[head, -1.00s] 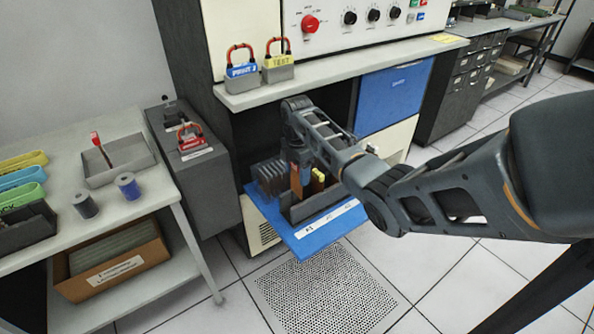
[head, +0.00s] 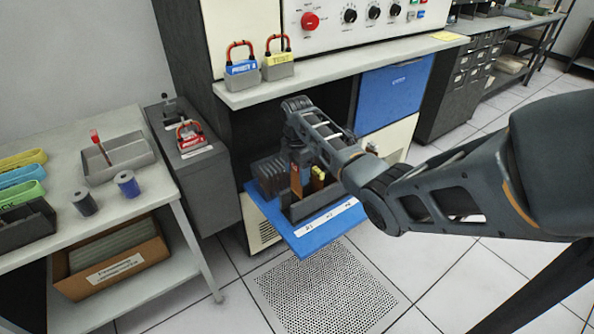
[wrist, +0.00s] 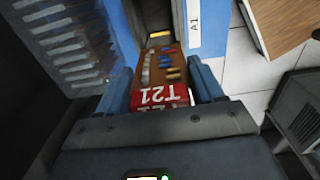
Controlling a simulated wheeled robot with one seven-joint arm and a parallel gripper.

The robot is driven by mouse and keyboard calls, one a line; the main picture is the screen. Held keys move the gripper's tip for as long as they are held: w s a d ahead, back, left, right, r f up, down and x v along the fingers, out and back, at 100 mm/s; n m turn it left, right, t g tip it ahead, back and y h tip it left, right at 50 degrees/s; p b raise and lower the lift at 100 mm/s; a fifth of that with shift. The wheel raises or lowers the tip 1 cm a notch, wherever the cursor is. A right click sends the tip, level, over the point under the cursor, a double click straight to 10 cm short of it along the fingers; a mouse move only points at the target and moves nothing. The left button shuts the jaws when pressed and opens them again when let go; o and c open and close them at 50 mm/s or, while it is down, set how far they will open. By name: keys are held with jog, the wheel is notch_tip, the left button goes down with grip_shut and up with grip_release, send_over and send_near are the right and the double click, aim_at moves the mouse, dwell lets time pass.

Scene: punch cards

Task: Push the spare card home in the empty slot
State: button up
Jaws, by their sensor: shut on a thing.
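My gripper (wrist: 166,88) is shut on a brown card (wrist: 163,70) with a red T21 label end and small coloured parts. In the head view the card (head: 296,182) stands upright below my gripper (head: 297,160), at the dark card rack (head: 288,212). The rack sits on a blue drop-down panel (head: 322,238) with white slot labels. A second card with a yellow top (head: 318,174) stands in the rack to the right. I cannot tell how deep the held card sits, as its lower end is hidden.
Grey finned parts (head: 271,175) stand close left of the card. The cabinet ledge (head: 340,68) overhangs behind, with red-handled padlocks on it. A perforated floor tile (head: 327,290) lies clear in front. A side table (head: 120,205) stands at left.

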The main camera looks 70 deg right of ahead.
aim_at(297, 189)
jog(key=shift+f+b, duration=2.25)
jog(key=shift+f, duration=1.65)
dwell(1.7)
jog(key=o, duration=1.1)
jog(key=shift+r+p, duration=0.35)
jog(key=shift+r, duration=3.5)
